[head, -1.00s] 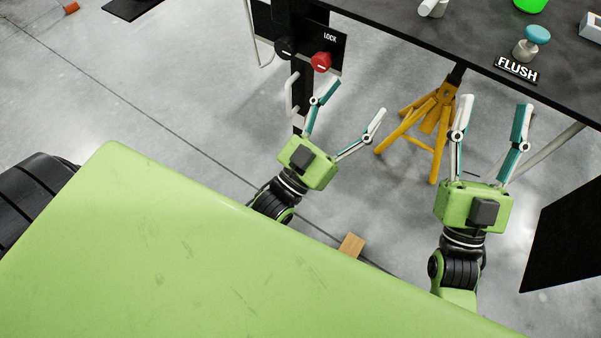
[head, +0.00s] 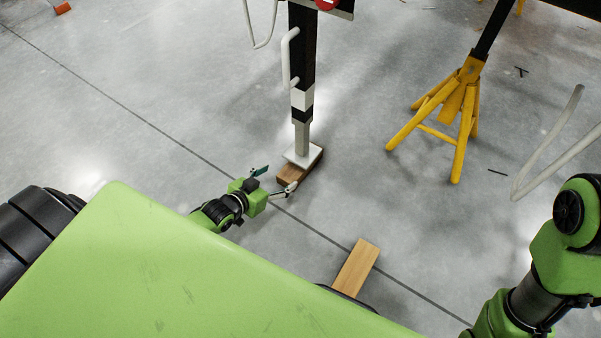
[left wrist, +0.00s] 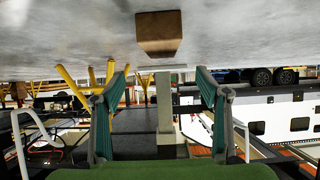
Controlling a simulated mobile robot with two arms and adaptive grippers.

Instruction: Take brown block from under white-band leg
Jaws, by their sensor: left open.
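The white-band leg (head: 302,99) is a black post with a white band, and its white foot plate (head: 300,157) sits over a brown block (head: 309,168) on the floor. My left gripper (head: 276,179) is low near the floor, open and empty, with its fingers pointing at the block's near end. In the left wrist view, which looks upside down, the brown block (left wrist: 159,33) is centred sideways between the open fingers of the left gripper (left wrist: 162,70). Whether a fingertip touches the block I cannot tell. My right gripper is out of view; only its arm shows.
A lighter wooden block (head: 357,265) lies on the floor in front of the leg. A white handle (head: 287,60) sticks out from the leg.

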